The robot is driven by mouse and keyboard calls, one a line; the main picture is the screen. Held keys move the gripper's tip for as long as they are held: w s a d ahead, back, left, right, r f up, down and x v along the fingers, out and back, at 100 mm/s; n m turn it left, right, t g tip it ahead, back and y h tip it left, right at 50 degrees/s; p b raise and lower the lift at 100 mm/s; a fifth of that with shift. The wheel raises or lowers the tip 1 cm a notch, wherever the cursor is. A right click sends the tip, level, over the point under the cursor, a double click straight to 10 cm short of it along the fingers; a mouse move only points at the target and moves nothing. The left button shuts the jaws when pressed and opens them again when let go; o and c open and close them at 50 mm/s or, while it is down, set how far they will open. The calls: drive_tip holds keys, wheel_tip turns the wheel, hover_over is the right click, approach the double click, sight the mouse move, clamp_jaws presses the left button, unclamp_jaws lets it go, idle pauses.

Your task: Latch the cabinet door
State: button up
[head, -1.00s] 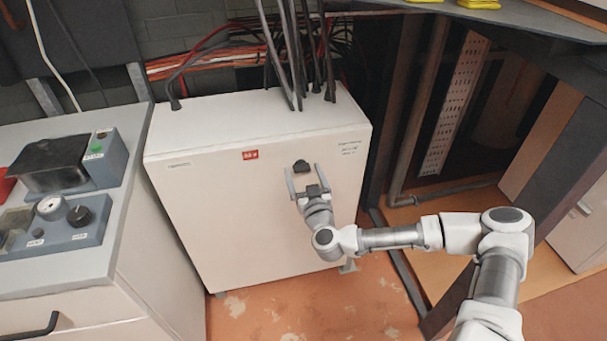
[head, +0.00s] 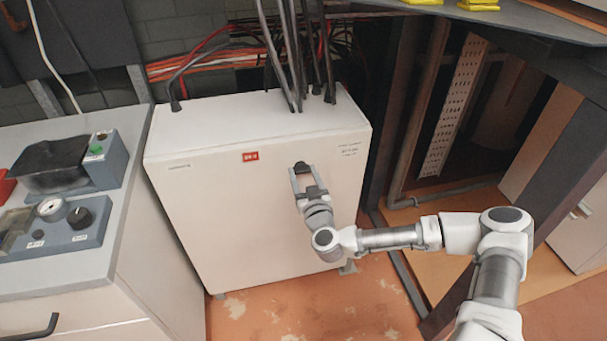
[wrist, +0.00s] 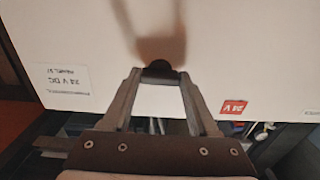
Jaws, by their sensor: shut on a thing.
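The white cabinet (head: 230,210) stands on the floor with its front door face towards me, and the door looks flush with the box. A small black latch knob (head: 302,167) sits on the upper right part of the door. My gripper (head: 301,174) is at the knob, its two fingers closed in on either side of it. In the wrist view the fingertips (wrist: 160,74) meet the dark knob (wrist: 160,68), which is partly hidden between them. I cannot tell the knob's turn angle.
A grey bench with a control box (head: 60,222) stands close on the left. Cables (head: 290,60) rise from the cabinet top. A dark frame with pipes (head: 420,110) is on the right. Bare reddish floor (head: 290,305) lies in front.

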drive_tip(key=shift+r+m, duration=0.1)
drive_tip(key=shift+m, duration=0.2)
drive_tip(key=m, duration=0.3)
drive_tip(key=shift+p, duration=0.4)
drive_tip(key=m+b, duration=0.1)
drive_tip(key=m, duration=0.4)
drive_tip(key=shift+m, duration=0.3)
drive_tip(key=m+b, duration=0.1)
drive_tip(key=m, duration=0.3)
drive_tip(key=shift+m+b, duration=0.35)
drive_tip(key=shift+m, duration=1.85)
drive_tip(key=o, duration=1.4)
